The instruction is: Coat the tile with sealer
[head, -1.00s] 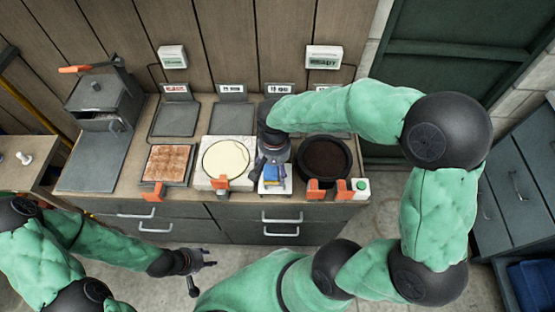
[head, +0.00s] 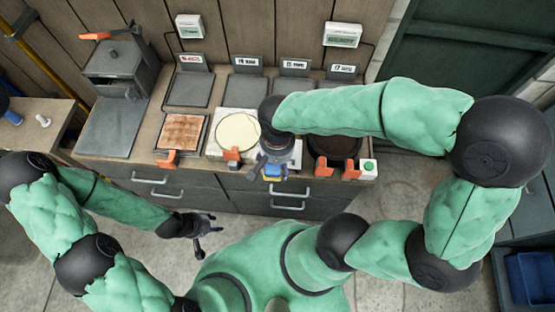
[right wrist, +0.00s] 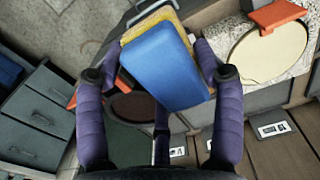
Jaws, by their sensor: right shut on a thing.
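A reddish-brown patterned tile (head: 182,132) lies on a dark square plate at the left of the counter in the head view. A round pan of cream-coloured liquid (head: 238,131) sits right of it; it also shows at the upper right of the right wrist view (right wrist: 268,50). My right gripper (right wrist: 163,75) is shut on a blue and yellow sponge-like block (right wrist: 168,65). In the head view my right gripper (head: 274,164) holds the block near the counter's front edge, right of the cream pan. My left gripper (head: 206,232) is open and empty, low in front of the drawers.
A dark round pan (head: 334,147) stands to the right, partly hidden by my right arm. Orange handles (head: 166,159) stick out at the counter's front. A grey box with an orange lever (head: 120,65) stands at the left. Several labelled grey plates (head: 187,90) line the back.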

